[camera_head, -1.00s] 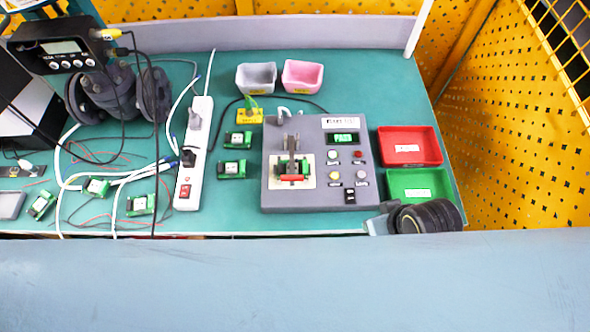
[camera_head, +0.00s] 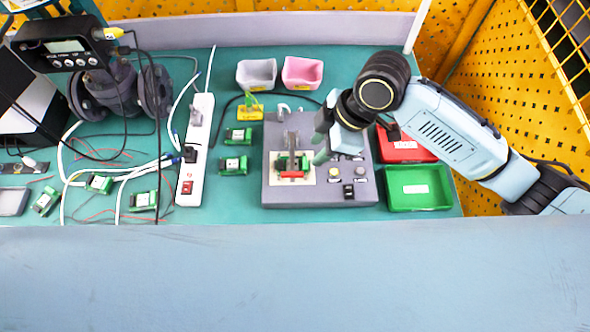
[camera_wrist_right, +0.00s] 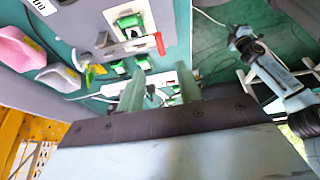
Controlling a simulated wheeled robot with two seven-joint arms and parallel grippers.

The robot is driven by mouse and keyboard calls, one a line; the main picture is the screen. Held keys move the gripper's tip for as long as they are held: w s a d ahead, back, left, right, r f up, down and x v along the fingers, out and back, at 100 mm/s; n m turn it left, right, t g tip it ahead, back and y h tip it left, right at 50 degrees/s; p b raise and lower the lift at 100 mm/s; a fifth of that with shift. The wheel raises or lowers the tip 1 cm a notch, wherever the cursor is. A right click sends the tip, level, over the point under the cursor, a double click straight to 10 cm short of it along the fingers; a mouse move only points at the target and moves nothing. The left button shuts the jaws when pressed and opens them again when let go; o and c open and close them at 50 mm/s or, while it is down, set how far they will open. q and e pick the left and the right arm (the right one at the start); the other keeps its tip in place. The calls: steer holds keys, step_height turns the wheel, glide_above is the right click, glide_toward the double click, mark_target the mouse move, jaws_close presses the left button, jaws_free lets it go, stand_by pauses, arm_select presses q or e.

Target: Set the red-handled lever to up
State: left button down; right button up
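The red-handled lever (camera_head: 293,175) is on a cream plate at the left of the grey test box (camera_head: 350,199). Its red handle lies low, toward the box's front edge, over a green part. In the right wrist view the red handle (camera_wrist_right: 160,43) shows beyond the fingers. My right gripper (camera_head: 322,138) hangs over the box, right of the lever and apart from it. Its two greenish fingers (camera_wrist_right: 160,92) are spread with nothing between them. The arm covers the box's display. My left arm (camera_wrist_right: 268,70) seems to show in the right wrist view; its fingers are unclear.
A red bin (camera_head: 405,151) and a green bin (camera_head: 420,203) stand right of the box. Grey (camera_head: 256,75) and pink (camera_head: 302,73) bins are behind it. A white power strip (camera_head: 196,150), green modules and cables lie to the left.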

mark_target(295, 173)
steer(key=x, duration=1.3)
steer(key=shift+f, duration=0.1)
jaws_close()
